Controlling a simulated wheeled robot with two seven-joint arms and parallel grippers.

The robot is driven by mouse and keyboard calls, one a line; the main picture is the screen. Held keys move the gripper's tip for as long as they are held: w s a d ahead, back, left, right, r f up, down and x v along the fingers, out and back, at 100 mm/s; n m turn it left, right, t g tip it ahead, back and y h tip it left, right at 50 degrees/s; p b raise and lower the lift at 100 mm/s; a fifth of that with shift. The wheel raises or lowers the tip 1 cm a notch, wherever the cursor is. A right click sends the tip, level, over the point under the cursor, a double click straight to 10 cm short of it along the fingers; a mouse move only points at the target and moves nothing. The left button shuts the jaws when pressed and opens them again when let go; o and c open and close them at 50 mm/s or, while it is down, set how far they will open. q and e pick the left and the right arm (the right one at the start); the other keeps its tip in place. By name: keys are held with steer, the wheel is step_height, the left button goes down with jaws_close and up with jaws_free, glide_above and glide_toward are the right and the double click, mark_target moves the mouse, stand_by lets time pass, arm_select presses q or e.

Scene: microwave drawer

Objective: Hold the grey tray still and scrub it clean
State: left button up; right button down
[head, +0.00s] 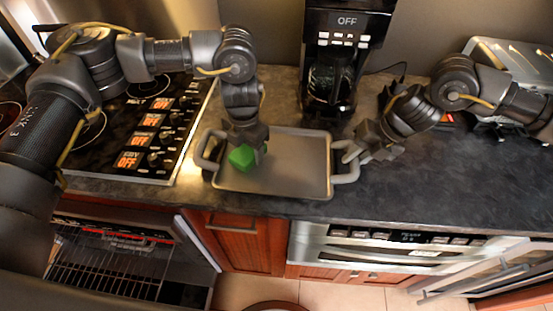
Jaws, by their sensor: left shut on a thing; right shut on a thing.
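The grey tray (297,175) lies flat on the dark countertop, with a handle at its left and right ends. My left gripper (243,150) points down over the left part of the tray. It is shut on a green scrubber (241,158), which is at the tray's surface; I cannot tell if it presses on it. My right gripper (354,152) is shut on the tray's right handle (347,171). Its fingertips partly hide the handle. No clear stains show on the bare part of the tray.
A black coffee maker (340,60) stands behind the tray. A stove (135,125) with several knobs is to the left. A drawer microwave (385,245) is below the counter. Free counter (455,185) lies to the right. The oven door (130,265) looks open at the lower left.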

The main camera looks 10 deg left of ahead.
mark_target(270, 148)
arm_select(q)
steer(key=shift+a, duration=0.2)
steer(key=shift+d+r, duration=0.1)
steer(key=shift+r, duration=0.35)
steer(key=shift+w, duration=0.15)
steer(key=shift+w, duration=1.8)
steer(key=shift+f, duration=0.5)
steer(key=shift+d, duration=0.15)
steer(key=shift+d, duration=1.2)
steer(key=shift+d, duration=0.2)
steer(key=shift+d, duration=1.15)
